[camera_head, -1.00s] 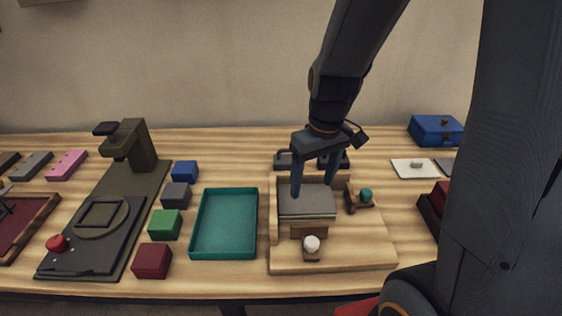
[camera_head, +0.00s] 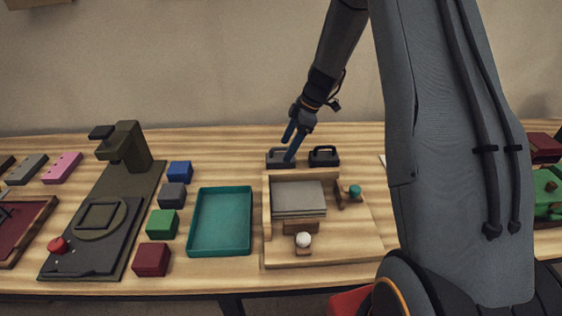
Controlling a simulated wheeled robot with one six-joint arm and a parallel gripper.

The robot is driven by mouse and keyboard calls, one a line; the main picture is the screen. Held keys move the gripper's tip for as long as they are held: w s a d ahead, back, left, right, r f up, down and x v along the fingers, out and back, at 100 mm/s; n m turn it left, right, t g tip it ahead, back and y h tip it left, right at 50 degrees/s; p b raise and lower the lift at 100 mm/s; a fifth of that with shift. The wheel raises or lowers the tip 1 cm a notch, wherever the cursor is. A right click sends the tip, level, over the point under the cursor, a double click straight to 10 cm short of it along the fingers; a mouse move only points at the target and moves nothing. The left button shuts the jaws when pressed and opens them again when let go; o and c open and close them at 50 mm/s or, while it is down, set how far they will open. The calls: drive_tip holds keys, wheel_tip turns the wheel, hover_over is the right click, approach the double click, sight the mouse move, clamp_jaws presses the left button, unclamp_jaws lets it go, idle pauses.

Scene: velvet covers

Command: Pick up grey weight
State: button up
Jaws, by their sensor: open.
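The grey weight (camera_head: 275,160) is a small dark-grey block with a handle on top. It stands at the back of the table, behind the wooden fixture. A similar, blacker weight (camera_head: 323,158) with a handle stands just to its right. My gripper (camera_head: 290,147) is open, with its blue fingers pointing down at the grey weight's right part. One finger overlaps the weight in the picture and hides part of it. I cannot tell whether the fingers straddle the handle or touch it.
The wooden fixture (camera_head: 340,252) holding a stack of grey sheets (camera_head: 298,198) stands in front of the weights. A teal tray (camera_head: 221,250) and several coloured blocks lie to the left, near a dark press (camera_head: 130,145). My arm hides much of the right side.

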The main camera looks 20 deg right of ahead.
sight(281, 156)
drive_tip(key=shift+p+x, duration=1.55)
drive_tip(key=shift+x, duration=1.8)
clamp_jaws()
drive_tip(key=shift+r, duration=0.1)
